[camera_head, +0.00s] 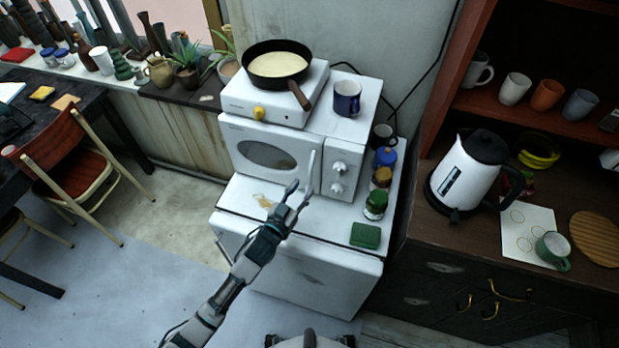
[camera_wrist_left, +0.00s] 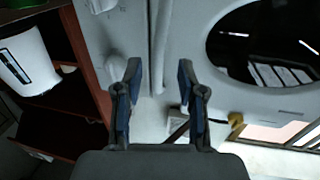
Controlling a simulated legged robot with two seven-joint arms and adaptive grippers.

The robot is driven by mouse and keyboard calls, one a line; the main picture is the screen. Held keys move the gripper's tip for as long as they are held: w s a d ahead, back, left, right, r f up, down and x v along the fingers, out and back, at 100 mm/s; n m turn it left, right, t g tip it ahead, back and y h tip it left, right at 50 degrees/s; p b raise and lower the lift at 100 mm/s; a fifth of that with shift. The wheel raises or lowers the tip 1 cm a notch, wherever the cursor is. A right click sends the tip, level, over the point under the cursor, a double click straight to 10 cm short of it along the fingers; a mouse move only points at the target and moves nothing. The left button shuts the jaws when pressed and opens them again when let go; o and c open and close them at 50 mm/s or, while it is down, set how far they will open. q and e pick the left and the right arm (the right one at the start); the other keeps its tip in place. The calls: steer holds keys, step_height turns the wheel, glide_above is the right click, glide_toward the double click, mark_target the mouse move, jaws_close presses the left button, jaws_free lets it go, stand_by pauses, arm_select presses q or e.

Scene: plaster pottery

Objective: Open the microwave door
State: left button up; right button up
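The white microwave (camera_head: 230,138) stands on a white cabinet, its door shut. The door has a dark oval window (camera_head: 266,155), which also shows in the left wrist view (camera_wrist_left: 250,45). An upright white handle (camera_head: 311,170) is at the door's right edge, beside two round knobs (camera_head: 338,178). My left gripper (camera_head: 298,192) is open and empty, in front of the door just left of the handle's lower part in the head view. In the left wrist view the handle (camera_wrist_left: 160,45) lies in line with the gap between the open fingers (camera_wrist_left: 159,85). My right gripper is out of view.
A white hotplate (camera_head: 255,103) with a pan (camera_head: 277,62) and a blue mug (camera_head: 347,97) sit on top of the microwave. Jars (camera_head: 375,204) and a green box (camera_head: 365,235) stand right of the gripper. A kettle (camera_head: 470,175) is further right.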

mark_target(310, 180)
arm_select(q)
steer(key=x, duration=0.5)
steer(key=shift+d, duration=0.15)
jaws_close()
